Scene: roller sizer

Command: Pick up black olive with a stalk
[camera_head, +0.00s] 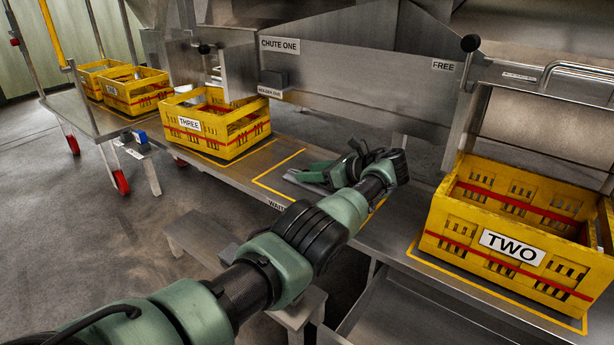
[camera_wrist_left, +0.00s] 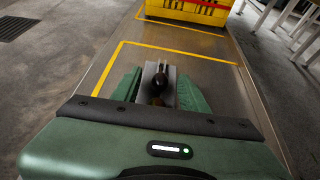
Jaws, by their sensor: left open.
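A small black olive (camera_wrist_left: 159,82) shows in the left wrist view, on or just above a narrow grey strip (camera_wrist_left: 171,71). A thin dark piece at its upper end looks like a stalk. My left gripper (camera_head: 312,174) is low over the steel bench, inside a yellow outline. It is open, and in the left wrist view its green fingers (camera_wrist_left: 158,90) stand on either side of the olive, with gaps. I cannot tell whether the olive touches the strip. In the head view the olive is hidden by my gripper and wrist. My right gripper is out of view.
Yellow crate THREE (camera_head: 216,128) stands on the bench behind and left of my gripper. Yellow crate TWO (camera_head: 510,262) stands at the right. The CHUTE ONE panel (camera_head: 350,75) rises behind. More yellow crates (camera_head: 137,96) sit at the far left.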

